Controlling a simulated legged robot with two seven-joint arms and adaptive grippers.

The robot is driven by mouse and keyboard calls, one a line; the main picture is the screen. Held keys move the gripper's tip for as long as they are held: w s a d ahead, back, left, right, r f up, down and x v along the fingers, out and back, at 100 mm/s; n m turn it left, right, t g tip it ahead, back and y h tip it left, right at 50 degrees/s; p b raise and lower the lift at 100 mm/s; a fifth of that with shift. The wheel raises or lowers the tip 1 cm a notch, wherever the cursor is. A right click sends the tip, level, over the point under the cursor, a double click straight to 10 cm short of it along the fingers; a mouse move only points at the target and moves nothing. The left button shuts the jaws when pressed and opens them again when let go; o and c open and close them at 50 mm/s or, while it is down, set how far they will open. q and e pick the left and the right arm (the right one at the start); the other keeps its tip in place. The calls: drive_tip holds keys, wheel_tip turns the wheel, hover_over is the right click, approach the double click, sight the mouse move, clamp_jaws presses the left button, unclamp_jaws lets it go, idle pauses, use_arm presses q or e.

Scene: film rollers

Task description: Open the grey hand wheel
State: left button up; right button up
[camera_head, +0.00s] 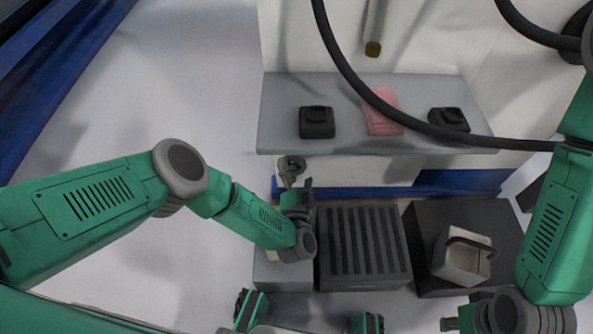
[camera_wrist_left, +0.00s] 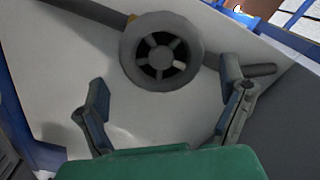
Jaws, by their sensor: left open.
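The grey hand wheel (camera_wrist_left: 160,58) is in the upper middle of the left wrist view, a round rim with spokes on a dark pipe. In the head view it shows small (camera_head: 291,164) below the shelf's front edge. My left gripper (camera_wrist_left: 162,76) is open and empty, its fingers apart on either side and short of the wheel. In the head view the left gripper (camera_head: 297,194) is just in front of the wheel, partly hidden by its own wrist. My right gripper (camera_head: 452,322) is at the lower right of the head view, cut by the frame edge; its fingers are unclear.
A grey shelf (camera_head: 379,147) holds two black devices (camera_head: 317,122) (camera_head: 449,119) and a pink cloth-like item (camera_head: 381,112). Below stand a dark slatted crate (camera_head: 364,280) and a dark box (camera_head: 478,213) bearing a metal container (camera_head: 461,262). A black hose (camera_head: 357,82) hangs across. Left floor is clear.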

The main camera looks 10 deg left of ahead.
use_arm(q)
drive_tip(key=shift+x, duration=0.8)
drive_tip(key=shift+w+a, duration=0.1)
drive_tip(key=shift+a, duration=0.15)
drive_tip(key=shift+c, duration=0.3)
drive_tip(key=shift+d, duration=0.15)
drive_tip(key=c, duration=1.1)
